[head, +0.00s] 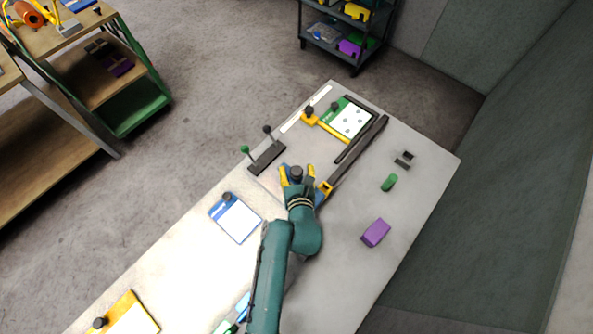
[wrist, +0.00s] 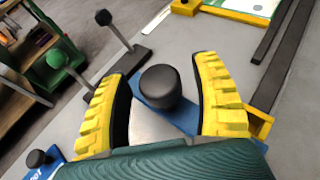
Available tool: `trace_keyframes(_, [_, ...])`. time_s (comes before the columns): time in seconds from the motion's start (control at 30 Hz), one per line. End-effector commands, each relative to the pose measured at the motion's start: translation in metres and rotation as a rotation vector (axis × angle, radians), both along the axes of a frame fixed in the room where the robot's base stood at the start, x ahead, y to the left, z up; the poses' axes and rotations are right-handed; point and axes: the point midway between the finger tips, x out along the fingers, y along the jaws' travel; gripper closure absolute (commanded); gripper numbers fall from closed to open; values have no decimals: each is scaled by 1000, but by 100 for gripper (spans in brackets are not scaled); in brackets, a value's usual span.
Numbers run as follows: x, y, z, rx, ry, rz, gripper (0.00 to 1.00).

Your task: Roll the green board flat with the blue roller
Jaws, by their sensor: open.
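The green board (head: 335,123) lies at the far end of the table, bearing a white plate with green marks and a black knob. A blue piece (wrist: 209,138) with a black knob (wrist: 160,87) and a smooth grey part lies under my gripper; it looks like the blue roller, though its body is mostly hidden. My gripper (wrist: 165,75), with yellow ridged fingers, is open around the knob, one finger on each side, with gaps visible.
Two levers (head: 265,157) stand left of my gripper.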

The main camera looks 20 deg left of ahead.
Motion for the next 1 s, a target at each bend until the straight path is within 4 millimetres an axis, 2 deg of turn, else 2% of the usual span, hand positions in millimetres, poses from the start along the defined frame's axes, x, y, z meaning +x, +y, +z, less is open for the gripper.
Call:
trace_keyframes(0.23, [1,1,0,0,0,0,35])
trace_keyframes(0.57, [0,0,0,0,0,0,98])
trace_keyframes(0.83, [1,0,0,0,0,0,100])
trace_keyframes(1.0, [12,-3,-1,0,0,-1,100])
